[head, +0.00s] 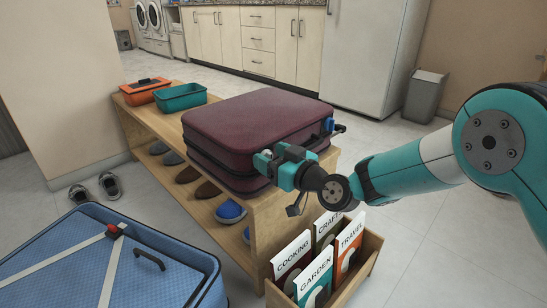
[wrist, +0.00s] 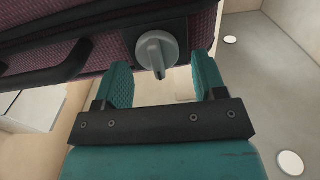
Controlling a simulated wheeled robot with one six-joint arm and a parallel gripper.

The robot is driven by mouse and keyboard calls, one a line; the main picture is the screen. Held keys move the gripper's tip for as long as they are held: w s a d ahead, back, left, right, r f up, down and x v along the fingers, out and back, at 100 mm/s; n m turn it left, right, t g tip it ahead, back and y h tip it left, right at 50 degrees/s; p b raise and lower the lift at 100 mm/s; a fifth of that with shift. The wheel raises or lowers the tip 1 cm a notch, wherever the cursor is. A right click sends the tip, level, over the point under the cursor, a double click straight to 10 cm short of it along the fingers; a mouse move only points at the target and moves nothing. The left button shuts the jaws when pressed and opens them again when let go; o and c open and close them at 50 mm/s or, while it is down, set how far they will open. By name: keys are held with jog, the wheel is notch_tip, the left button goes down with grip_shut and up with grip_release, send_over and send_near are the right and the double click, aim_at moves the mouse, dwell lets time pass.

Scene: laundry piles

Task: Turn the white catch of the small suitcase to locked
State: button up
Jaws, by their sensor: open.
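The small suitcase (head: 255,125) is maroon and lies flat on the wooden bench. In the wrist view, its white catch (wrist: 157,53) is a round pale-grey knob with a raised grip, set on a dark plate on the suitcase's side (wrist: 90,30). My gripper (head: 270,158) is beside the suitcase's near right side and hides the white catch in the head view. In the wrist view, my gripper (wrist: 163,78) is open, its teal fingers apart, with the knob just beyond the fingertips and roughly between them. No contact shows.
A blue catch (head: 328,125) is at the suitcase's far right corner, near a dark handle (head: 339,129). A wooden bin (head: 360,266) of booklets stands below my arm. Trays (head: 180,97) and shoes share the bench (head: 265,207). A blue suitcase (head: 90,260) lies at front left.

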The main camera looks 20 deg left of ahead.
jog(key=c, duration=0.9)
jog(key=m+p, duration=0.1)
jog(key=m, duration=0.1)
jog(key=m+p, duration=0.1)
jog(key=shift+w+d+r+m, duration=0.1)
jog(key=shift+w+m, duration=0.1)
jog(key=shift+m, duration=0.2)
jog(key=m+p, duration=0.1)
jog(key=m, duration=0.1)
jog(key=m+p, duration=0.1)
jog(key=m, duration=0.1)
jog(key=shift+w+d+m, duration=0.1)
jog(key=shift+w+m, duration=0.1)
jog(key=shift+m, duration=0.1)
jog(key=m+p, duration=0.1)
jog(key=m, duration=0.1)
jog(key=m+p, duration=0.1)
jog(key=m, duration=0.1)
jog(key=shift+w+f+m, duration=0.15)
jog(key=shift+f+m, duration=0.15)
jog(key=shift+f, duration=0.05)
jog(key=shift+f+m+p, duration=0.2)
jog(key=shift+m+p, duration=0.4)
jog(key=shift+m, duration=0.6)
jog(key=shift+f+m+p, duration=0.2)
jog(key=shift+m+p, duration=0.4)
jog(key=shift+m, duration=0.6)
